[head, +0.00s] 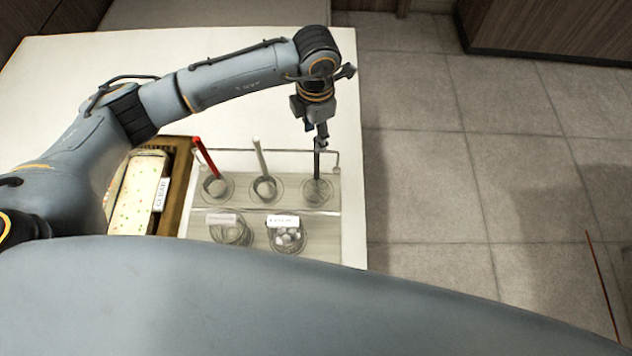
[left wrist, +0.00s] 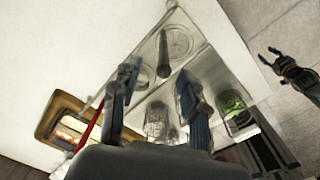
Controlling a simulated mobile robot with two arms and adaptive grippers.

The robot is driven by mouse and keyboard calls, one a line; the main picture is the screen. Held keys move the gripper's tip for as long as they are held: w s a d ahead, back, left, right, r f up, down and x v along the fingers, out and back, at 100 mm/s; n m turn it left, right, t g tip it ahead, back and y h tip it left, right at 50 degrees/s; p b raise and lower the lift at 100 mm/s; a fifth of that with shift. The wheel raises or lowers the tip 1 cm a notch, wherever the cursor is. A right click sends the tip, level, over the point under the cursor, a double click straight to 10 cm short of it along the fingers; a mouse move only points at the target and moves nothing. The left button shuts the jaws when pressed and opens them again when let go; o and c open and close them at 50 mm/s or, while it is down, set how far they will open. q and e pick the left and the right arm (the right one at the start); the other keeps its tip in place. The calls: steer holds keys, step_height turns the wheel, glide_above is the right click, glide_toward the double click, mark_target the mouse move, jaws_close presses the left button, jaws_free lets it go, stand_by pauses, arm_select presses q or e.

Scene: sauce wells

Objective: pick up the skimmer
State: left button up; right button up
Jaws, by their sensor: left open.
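A dark upright handle (head: 317,165), which I take for the skimmer, stands in the right back well of a clear rack (head: 250,203); its lower end is hard to make out. My left gripper (head: 321,138) is open above it, pointing down. In the left wrist view the dark handle (left wrist: 164,54) shows between and beyond the spread fingers of my left gripper (left wrist: 158,88). I cannot tell whether they touch it. My right gripper (left wrist: 280,62) shows small at the right of the left wrist view, apart from the rack.
A red handle (head: 206,157) and a pale handle (head: 260,157) stand in the neighbouring back wells. Two labelled front wells include one with pale lumps (head: 287,238). A brown tray (head: 183,180) lies left of the rack. The white table (head: 60,80) is bare behind.

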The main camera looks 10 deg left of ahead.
mark_target(316, 153)
arm_select(q)
steer(key=f+p, duration=0.2)
steer(key=f, duration=0.1)
steer(key=shift+s+d+f, duration=0.1)
steer(key=shift+d+f, duration=0.1)
steer(key=shift+f, duration=0.6)
jaws_close()
steer(key=shift+r, duration=0.15)
